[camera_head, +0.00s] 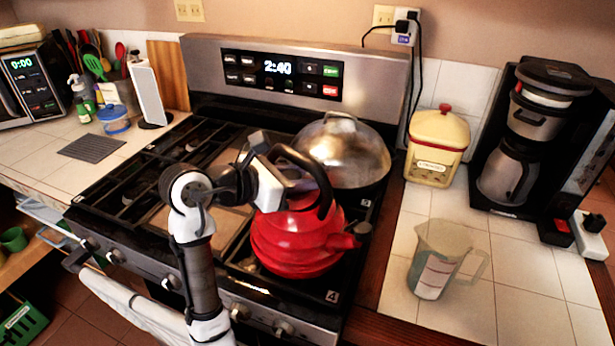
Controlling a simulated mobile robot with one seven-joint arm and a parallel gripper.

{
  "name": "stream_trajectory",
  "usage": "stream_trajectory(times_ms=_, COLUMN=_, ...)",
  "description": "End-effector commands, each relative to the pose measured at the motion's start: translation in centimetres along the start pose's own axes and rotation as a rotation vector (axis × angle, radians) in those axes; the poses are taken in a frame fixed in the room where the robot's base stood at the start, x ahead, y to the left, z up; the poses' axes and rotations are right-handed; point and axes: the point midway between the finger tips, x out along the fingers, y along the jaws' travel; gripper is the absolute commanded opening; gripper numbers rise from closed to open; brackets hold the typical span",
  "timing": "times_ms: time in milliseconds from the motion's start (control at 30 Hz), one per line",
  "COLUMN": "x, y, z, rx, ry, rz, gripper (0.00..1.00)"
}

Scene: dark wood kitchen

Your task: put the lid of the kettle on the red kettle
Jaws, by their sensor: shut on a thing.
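The red kettle (297,243) stands upright on the front right of the stove, with its spout to the right and its black handle (311,168) arching over the top. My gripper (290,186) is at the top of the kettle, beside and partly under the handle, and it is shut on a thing. The lid of the kettle is hardly to be made out among the gripper, the handle and the kettle's top. I take it to be in my fingers, and I cannot tell whether it touches the kettle's opening.
A large domed metal pot (345,152) stands close behind the kettle. A yellow canister (437,142), a measuring cup (437,262) and a coffee maker (525,130) are on the right counter. A grey mat (92,148) lies on the left counter.

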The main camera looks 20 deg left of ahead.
Motion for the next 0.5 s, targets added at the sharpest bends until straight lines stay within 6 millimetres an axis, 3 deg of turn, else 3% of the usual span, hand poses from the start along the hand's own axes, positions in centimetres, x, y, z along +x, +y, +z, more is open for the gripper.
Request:
stream_trajectory(times_ms=100, x=1.9, y=-0.1, z=0.7, rx=-0.001, ry=0.0, rz=-0.002, gripper=0.05)
stream_trajectory(times_ms=233, x=2.1, y=0.0, z=-0.7, rx=-0.003, ry=-0.001, rz=0.001, gripper=0.05)
stream_trajectory(times_ms=500, x=2.1, y=0.0, z=-0.8, rx=0.001, ry=-0.001, rz=0.0, gripper=0.05)
